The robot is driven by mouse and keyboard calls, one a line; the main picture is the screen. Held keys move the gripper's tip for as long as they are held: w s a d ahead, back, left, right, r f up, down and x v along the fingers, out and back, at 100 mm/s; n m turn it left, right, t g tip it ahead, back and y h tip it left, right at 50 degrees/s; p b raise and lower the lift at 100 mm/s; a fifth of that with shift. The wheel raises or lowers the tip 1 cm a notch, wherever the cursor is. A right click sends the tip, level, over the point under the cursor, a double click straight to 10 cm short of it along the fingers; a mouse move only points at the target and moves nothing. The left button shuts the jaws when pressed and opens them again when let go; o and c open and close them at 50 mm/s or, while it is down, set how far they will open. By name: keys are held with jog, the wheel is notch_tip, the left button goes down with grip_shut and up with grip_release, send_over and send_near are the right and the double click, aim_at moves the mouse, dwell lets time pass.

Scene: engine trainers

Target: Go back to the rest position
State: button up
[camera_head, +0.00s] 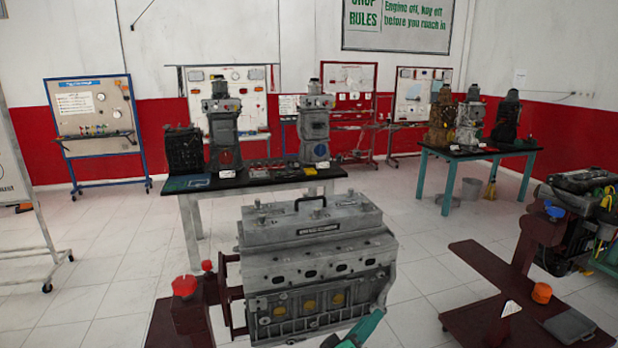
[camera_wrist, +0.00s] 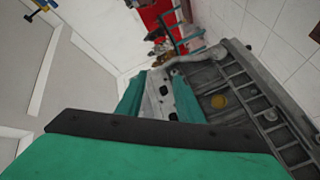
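My gripper (camera_wrist: 159,88) shows in the wrist view with two teal fingers spread apart and nothing held between them. The grey engine block (camera_head: 318,273) shows through the gap and fills the right side of the wrist view (camera_wrist: 238,88), tilted in the picture. In the head view, the engine stands on a dark red stand in the centre foreground, with a black handle on its top cover. A teal part of my arm (camera_head: 362,329) shows at the bottom edge, in front of the engine's lower right. Whether the fingers touch the engine cannot be told.
A black-topped table (camera_head: 262,180) with engine units stands behind the engine. A teal-legged table (camera_head: 480,152) with more units is at the back right. Another dark red stand (camera_head: 492,272) with an engine is on the right. Tiled floor (camera_head: 95,255) is clear at left.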

jog(key=s+a+f+n+t+y, duration=0.1)
jog(key=s+a+f+n+y, duration=0.3)
jog(key=s+f, duration=0.6)
jog(key=s+a+f+t+y, duration=0.2)
jog(key=s+f+y, duration=0.45)
jog(key=s, duration=0.65)
jog(key=s+a+m, duration=0.3)
jog(key=s+a, duration=0.1)
jog(key=s, duration=0.8)
jog(key=s+a+r+m+g, duration=0.1)
jog(key=s+a+m, duration=0.3)
jog(key=s, duration=0.8)
jog(key=shift+y, duration=0.45)
jog(key=shift+s+a, duration=0.1)
jog(key=shift+s, duration=0.05)
